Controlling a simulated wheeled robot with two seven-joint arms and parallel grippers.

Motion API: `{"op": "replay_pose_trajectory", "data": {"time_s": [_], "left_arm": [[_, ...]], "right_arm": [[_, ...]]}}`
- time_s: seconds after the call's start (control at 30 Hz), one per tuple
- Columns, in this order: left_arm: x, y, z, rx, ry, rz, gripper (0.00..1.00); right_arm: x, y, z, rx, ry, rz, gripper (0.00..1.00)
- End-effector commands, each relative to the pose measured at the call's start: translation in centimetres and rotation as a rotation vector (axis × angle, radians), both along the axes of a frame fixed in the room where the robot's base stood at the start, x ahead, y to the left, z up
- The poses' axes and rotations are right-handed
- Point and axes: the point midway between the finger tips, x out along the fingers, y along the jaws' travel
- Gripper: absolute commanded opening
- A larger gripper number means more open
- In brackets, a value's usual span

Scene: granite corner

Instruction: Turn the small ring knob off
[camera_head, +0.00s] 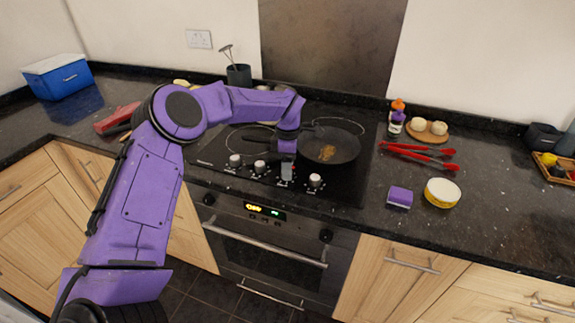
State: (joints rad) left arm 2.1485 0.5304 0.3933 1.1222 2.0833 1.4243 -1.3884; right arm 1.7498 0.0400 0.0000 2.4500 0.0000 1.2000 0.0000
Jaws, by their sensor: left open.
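The black hob (352,184) has a row of white knobs along its front edge. Two knobs, the leftmost (235,160) and the one beside it (259,167), show left of my left gripper (287,178). Another knob (315,181) shows to its right. My left gripper is open and points down at the knob row between them. It covers that part of the row, so any knob there is hidden, and I cannot tell whether it touches one. The knob markings are too small to read. My right gripper is out of view.
A dark frying pan (345,147) with food in it sits on the hob, close right of my left gripper. Red tongs (420,157), a purple sponge (400,196) and a yellow-rimmed bowl (442,193) lie on the right counter. The oven (265,245) is below.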

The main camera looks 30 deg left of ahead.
Motion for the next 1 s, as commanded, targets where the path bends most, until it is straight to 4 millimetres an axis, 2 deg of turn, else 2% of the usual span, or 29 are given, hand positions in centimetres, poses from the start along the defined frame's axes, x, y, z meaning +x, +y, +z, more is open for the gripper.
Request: {"op": "replay_pose_trajectory", "data": {"time_s": [0.13,0.33,0.37,0.5,0.53,0.77,1.0], "left_arm": [[-0.1,0.1,-0.9,-0.001,0.0,0.004,0.62],[-0.1,0.2,-1.0,-0.001,-0.002,0.004,0.62],[-0.1,0.2,-1.0,-0.001,-0.002,0.004,0.59],[-0.2,0.2,-1.0,-0.001,-0.002,0.005,0.14],[-0.2,0.2,-1.0,-0.001,-0.002,0.005,0.06],[-0.2,0.2,-1.0,-0.002,-0.001,0.016,0.07],[-0.1,0.2,-1.2,-0.002,-0.003,0.112,0.07]], "right_arm": [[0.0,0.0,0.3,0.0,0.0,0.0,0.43],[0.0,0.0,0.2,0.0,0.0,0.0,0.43],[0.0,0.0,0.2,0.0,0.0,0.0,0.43],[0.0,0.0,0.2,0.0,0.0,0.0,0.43],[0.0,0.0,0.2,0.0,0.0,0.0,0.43],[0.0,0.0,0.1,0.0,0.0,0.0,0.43],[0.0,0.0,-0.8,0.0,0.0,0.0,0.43]]}}
